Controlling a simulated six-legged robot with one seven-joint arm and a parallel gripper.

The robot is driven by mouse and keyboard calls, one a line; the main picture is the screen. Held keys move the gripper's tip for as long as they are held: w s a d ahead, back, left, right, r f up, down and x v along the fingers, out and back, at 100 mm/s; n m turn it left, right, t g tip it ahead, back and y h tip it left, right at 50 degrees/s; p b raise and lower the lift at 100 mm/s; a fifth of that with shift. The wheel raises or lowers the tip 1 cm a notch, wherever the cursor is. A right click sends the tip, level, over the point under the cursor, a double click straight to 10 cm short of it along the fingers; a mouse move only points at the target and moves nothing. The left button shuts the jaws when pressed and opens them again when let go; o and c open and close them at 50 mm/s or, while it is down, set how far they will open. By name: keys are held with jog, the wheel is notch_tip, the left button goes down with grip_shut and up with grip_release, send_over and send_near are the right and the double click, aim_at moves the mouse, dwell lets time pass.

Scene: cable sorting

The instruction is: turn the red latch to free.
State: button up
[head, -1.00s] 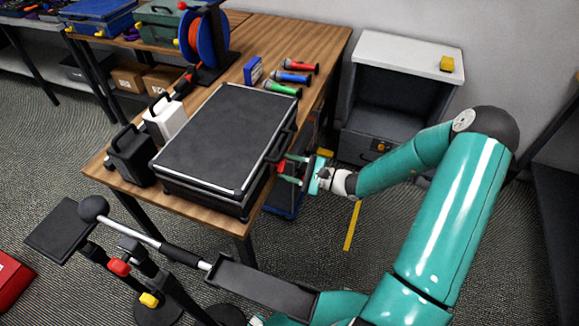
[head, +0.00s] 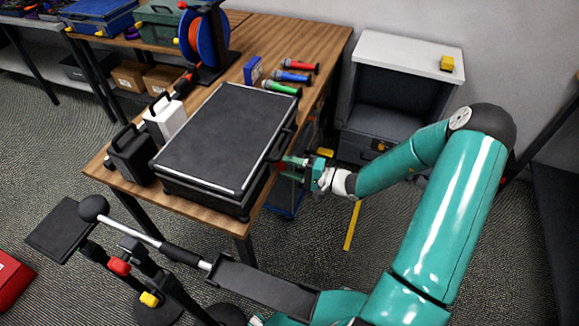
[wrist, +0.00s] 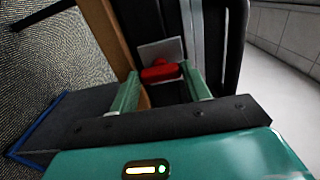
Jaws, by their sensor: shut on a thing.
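The red latch (wrist: 160,72) sits on a pale metal plate on the side of the black case (head: 225,140). In the wrist view it lies crosswise between the two green fingers of my gripper (wrist: 158,76). My gripper (head: 294,163) is shut on the latch at the case's right side in the head view. There the fingers and hand hide most of the latch. The case lies flat with its lid shut on the wooden table. I cannot tell the latch's exact turn angle.
A black jug (head: 131,154) and a white jug (head: 165,120) stand left of the case. A grey cabinet (head: 402,90) stands behind my arm.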

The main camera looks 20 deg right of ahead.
dwell(0.4)
jog(key=o, duration=1)
jog(key=v, duration=1.3)
jog(key=shift+s+d, duration=0.25)
jog(key=shift+d, duration=0.1)
